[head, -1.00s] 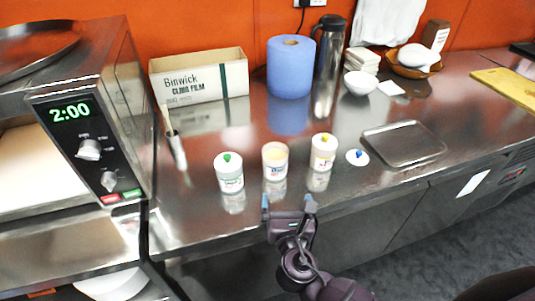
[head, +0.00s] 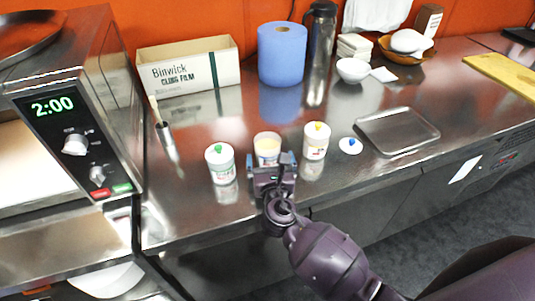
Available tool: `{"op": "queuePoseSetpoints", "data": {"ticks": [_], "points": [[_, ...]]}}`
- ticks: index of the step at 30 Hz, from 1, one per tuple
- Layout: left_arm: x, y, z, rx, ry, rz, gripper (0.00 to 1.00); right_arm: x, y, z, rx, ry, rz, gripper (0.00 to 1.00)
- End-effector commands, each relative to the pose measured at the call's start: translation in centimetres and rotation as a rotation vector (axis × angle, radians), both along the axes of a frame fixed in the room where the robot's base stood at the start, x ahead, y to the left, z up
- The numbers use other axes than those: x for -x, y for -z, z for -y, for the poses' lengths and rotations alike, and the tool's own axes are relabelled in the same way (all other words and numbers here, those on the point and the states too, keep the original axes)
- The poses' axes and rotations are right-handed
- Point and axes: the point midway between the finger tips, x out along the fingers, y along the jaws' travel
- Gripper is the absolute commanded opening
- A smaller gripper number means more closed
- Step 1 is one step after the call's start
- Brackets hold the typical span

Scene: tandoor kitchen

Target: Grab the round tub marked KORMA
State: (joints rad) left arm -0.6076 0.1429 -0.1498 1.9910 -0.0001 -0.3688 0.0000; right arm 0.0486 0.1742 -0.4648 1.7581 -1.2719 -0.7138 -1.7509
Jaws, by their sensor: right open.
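Three round white tubs stand in a row near the counter's front edge. The left tub (head: 220,163) has a green label and a lid with a green knob. The middle tub (head: 267,144) is open on top and shows pale yellow contents. The label words are too small to read, so I cannot tell which is KORMA. My right gripper (head: 272,161) is open in front of the middle tub and hides its lower part. Whether its fingers reach around the tub is unclear. My left gripper is not in view.
A loose white lid with a blue knob (head: 350,146) lies right of the tubs, beside a metal tray (head: 398,150). Behind are a cling film box (head: 190,68), a blue paper roll (head: 282,75) and a tall flask (head: 319,60). An oven (head: 80,120) stands at left.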

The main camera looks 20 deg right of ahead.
Motion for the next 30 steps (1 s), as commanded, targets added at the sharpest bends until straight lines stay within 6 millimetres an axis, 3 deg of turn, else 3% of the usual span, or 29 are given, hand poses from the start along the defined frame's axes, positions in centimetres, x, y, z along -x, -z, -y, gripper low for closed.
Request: {"op": "queuePoseSetpoints", "data": {"ticks": [7, 17, 28, 30], "points": [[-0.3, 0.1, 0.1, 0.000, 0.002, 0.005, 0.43, -3.2, 0.0, 0.4, 0.001, 0.001, 0.001, 1.00], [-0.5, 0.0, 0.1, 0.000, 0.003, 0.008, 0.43, -3.7, 0.0, 0.5, 0.000, 0.001, 0.000, 1.00], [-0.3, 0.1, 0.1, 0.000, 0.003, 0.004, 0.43, -3.7, 0.0, 0.5, 0.001, 0.001, 0.000, 0.43], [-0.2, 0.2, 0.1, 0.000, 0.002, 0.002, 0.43, -3.7, -0.1, 0.5, 0.000, 0.001, 0.002, 0.41]]}}
